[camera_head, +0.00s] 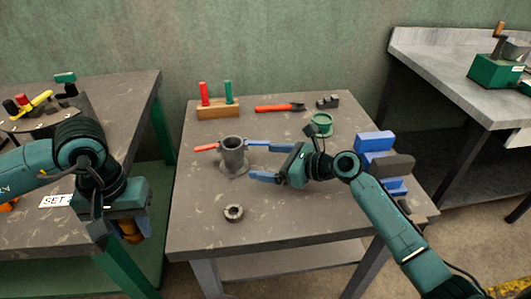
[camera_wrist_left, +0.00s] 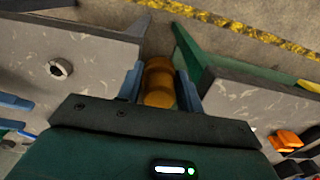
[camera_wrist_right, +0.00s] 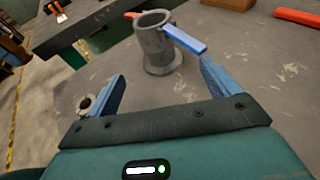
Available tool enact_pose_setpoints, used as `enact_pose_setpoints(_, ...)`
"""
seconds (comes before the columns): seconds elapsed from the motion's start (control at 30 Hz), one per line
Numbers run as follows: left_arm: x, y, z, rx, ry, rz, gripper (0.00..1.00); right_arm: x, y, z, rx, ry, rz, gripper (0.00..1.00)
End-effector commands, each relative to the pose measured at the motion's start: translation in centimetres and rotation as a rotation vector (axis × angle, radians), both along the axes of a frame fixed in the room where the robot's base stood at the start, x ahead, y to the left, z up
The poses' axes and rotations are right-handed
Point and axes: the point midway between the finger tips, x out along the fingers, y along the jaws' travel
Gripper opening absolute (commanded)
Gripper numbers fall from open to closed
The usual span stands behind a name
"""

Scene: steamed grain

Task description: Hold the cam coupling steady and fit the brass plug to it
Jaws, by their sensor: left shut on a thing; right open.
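The cam coupling (camera_head: 233,152) is a grey upright cup with a red lever on its left and a blue lever on its right. It stands on the middle table and also shows in the right wrist view (camera_wrist_right: 155,45). My right gripper (camera_head: 256,161) is open and empty just right of the coupling, its blue fingers pointing at it and apart from it. The brass plug (camera_wrist_left: 159,84) is between the blue fingers of my left gripper (camera_wrist_left: 160,92), which is shut on it. In the head view this gripper hangs over the gap between the left and middle tables.
A grey ring-shaped part (camera_head: 233,212) lies at the table front. A wooden block with red and green handles (camera_head: 218,110), a red-handled tool (camera_head: 280,107) and a green ring (camera_head: 321,124) are at the back. A blue vise (camera_head: 378,150) is at the right edge.

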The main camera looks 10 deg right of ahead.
Motion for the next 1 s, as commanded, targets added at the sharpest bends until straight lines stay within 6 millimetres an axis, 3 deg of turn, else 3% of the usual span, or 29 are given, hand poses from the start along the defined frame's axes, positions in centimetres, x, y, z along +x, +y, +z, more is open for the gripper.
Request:
enact_pose_setpoints(0.17, 0.0, 0.0, -1.2, 0.0, -0.001, 0.0, 0.03, 0.7, 1.0, -0.7, 0.002, -0.001, 0.002, 0.87)
enact_pose_setpoints(0.5, 0.0, 0.0, -5.4, 0.0, -0.002, 0.0, 0.03, 3.3, 4.9, -2.3, 0.0, -0.004, 0.002, 0.87)
enact_pose_setpoints(0.73, 0.0, 0.0, -4.7, -0.001, -0.002, 0.0, 0.03, 4.7, 7.0, -2.5, 0.002, -0.001, 0.002, 0.87)
enact_pose_setpoints(1.0, 0.0, 0.0, -4.8, -0.001, -0.002, 0.0, 0.03, 5.3, 7.9, -2.9, 0.0, -0.002, 0.002, 0.87)
